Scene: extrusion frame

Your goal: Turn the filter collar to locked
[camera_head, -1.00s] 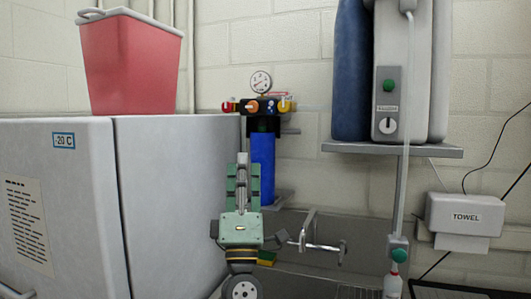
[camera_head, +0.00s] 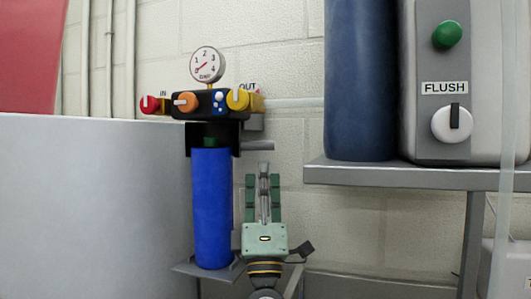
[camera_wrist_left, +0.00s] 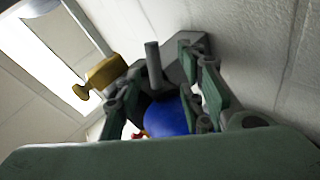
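The black filter collar (camera_head: 208,137) sits on top of the upright blue filter housing (camera_head: 211,210), with a green mark on its front. A grey handle (camera_head: 257,146) sticks out from the collar to the right. My left gripper (camera_head: 263,181) points up, just below the handle in the picture and right of the blue housing. Its green fingers are apart and hold nothing. In the left wrist view the open gripper (camera_wrist_left: 163,100) has the grey handle (camera_wrist_left: 153,66) and blue housing (camera_wrist_left: 166,118) between or beyond its fingers; contact cannot be told. My right gripper is not in view.
Above the collar are a gauge (camera_head: 207,65), a red knob (camera_head: 149,104), an orange knob (camera_head: 186,102) and a yellow knob (camera_head: 238,99). A grey shelf (camera_head: 400,174) with a blue tank (camera_head: 358,80) is to the right. A white cabinet (camera_head: 90,210) stands left.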

